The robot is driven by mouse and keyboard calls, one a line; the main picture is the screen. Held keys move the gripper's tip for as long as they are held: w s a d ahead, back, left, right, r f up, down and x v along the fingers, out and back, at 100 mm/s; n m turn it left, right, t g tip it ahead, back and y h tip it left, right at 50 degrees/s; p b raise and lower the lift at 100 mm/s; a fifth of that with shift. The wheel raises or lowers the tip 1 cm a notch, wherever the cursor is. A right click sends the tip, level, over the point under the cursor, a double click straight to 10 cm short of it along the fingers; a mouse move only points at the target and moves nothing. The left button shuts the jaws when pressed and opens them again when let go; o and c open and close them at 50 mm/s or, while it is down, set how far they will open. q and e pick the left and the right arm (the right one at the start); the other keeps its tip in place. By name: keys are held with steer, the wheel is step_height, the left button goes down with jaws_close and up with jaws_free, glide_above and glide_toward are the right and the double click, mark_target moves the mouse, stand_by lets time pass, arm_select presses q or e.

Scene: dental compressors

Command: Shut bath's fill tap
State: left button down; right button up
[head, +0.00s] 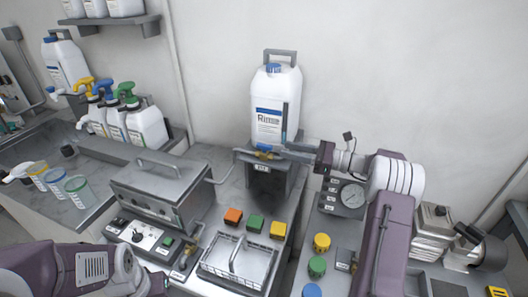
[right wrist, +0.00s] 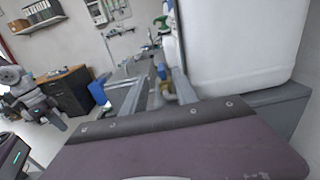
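The bath (head: 160,190) is a grey metal box with a handled lid, on the bench left of centre in the head view. A thin pipe (head: 226,172) runs from its right side toward the fill tap (head: 265,153), a small brass and blue fitting under the white rinse canister (head: 270,105). My right gripper (head: 268,154) reaches in from the right at the tap. In the right wrist view its two grey fingers stand apart, with the brass tap (right wrist: 167,92) between them; contact is unclear. The tap handle's setting cannot be made out. My left gripper is out of view.
A control panel (head: 142,240) fronts the bath. A wire basket (head: 237,262) and orange, green and yellow blocks (head: 255,222) lie nearby.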

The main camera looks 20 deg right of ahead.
mark_target(264, 145)
steer(key=shift+w+a, duration=0.25)
steer(key=shift+w, duration=0.05)
steer(key=x, duration=0.7)
steer(key=shift+w+a, duration=0.15)
steer(key=shift+a, duration=0.15)
steer(key=shift+w+a, duration=0.2)
jaws_close()
